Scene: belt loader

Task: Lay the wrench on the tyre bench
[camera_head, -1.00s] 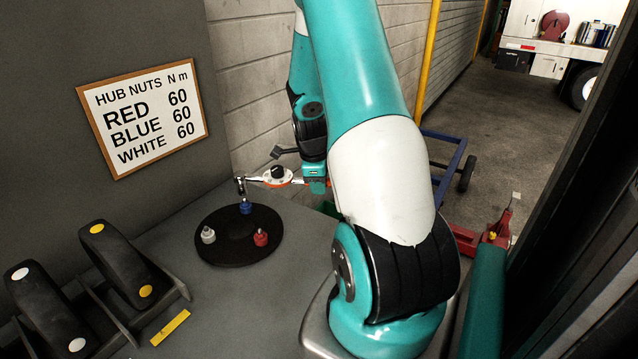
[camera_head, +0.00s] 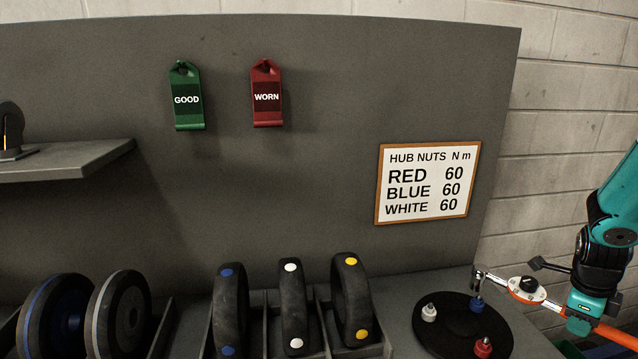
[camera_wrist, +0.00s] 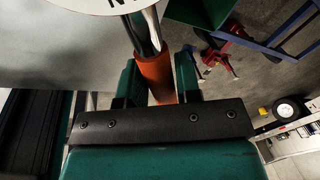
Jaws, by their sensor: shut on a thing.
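The wrench (camera_head: 525,288) has a metal head, a round dial and an orange handle. It is in my gripper (camera_head: 588,309) at the right of the head view. In the wrist view my gripper (camera_wrist: 158,85) is shut on the orange handle (camera_wrist: 155,72). The white nut (camera_head: 429,312) and red nut (camera_head: 483,347) stand on the same disc. The grey tyre bench (camera_head: 394,290) runs beneath, with the disc on its right part.
Several tyres stand in a rack on the bench, among them one with yellow dots (camera_head: 350,300). A torque sign (camera_head: 427,183), a green GOOD tag (camera_head: 186,97) and a red WORN tag (camera_head: 266,94) hang on the back panel. A shelf (camera_head: 70,160) juts out left.

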